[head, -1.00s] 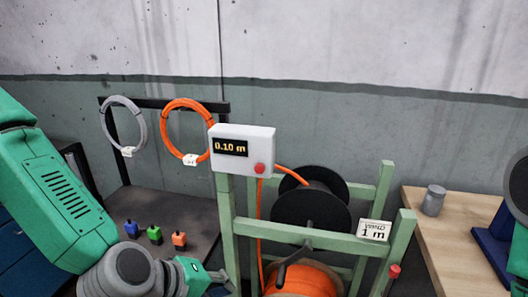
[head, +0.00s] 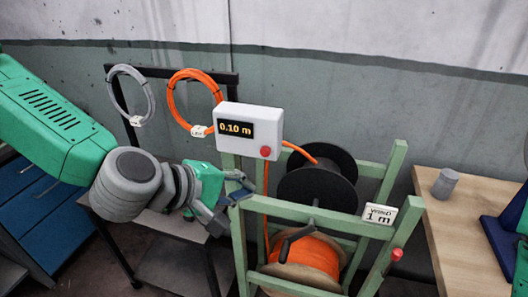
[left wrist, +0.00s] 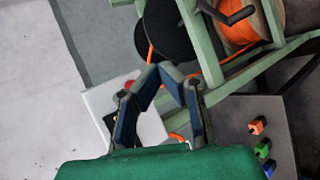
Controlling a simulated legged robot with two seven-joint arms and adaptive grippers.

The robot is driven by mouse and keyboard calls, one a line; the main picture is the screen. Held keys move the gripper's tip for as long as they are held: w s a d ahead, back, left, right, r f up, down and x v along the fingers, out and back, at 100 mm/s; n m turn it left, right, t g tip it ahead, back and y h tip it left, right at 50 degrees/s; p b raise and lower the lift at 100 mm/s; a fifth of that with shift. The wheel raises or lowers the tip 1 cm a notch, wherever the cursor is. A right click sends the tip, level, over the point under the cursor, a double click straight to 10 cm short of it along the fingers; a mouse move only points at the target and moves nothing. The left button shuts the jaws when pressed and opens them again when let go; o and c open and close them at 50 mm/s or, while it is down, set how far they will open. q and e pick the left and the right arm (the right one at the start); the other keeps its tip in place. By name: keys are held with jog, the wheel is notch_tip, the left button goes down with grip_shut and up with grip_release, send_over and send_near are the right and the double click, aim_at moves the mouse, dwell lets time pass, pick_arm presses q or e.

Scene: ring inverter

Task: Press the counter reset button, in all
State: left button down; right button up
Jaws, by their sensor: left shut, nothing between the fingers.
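The white counter box (head: 235,113) sits on the green reel stand, and its display reads 0.10 m. A round red button (head: 265,152) is on the lower right of its face. My left gripper (head: 240,190) is shut and empty, below and left of the box, in front of the stand's left post. In the left wrist view my gripper's fingertips (left wrist: 163,74) meet, the counter box (left wrist: 98,98) lies behind the fingers, and a red patch of the button (left wrist: 131,84) shows beside them. I see no contact with the button. My right gripper is not in view.
The green stand (head: 300,212) carries a black reel (head: 330,170) and an orange cable drum (head: 318,255). Grey and orange cable rings (head: 170,95) hang on a black frame behind. A wooden bench (head: 450,215) with a grey cylinder (head: 445,182) stands at the right.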

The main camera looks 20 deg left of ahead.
pick_arm(q)
jog(key=w, duration=0.8)
jog(key=shift+w+d, duration=0.25)
dwell(0.4)
jog(key=shift+w, duration=0.15)
dwell(0.7)
jog(key=shift+w, duration=0.2)
jog(key=shift+w+r+p, duration=0.1)
jog(key=shift+w+p, duration=0.2)
jog(key=shift+w, duration=0.2)
dwell(0.7)
jog(key=shift+s, duration=0.9)
jog(key=shift+s+a, duration=0.1)
jog(key=shift+s, duration=2.4)
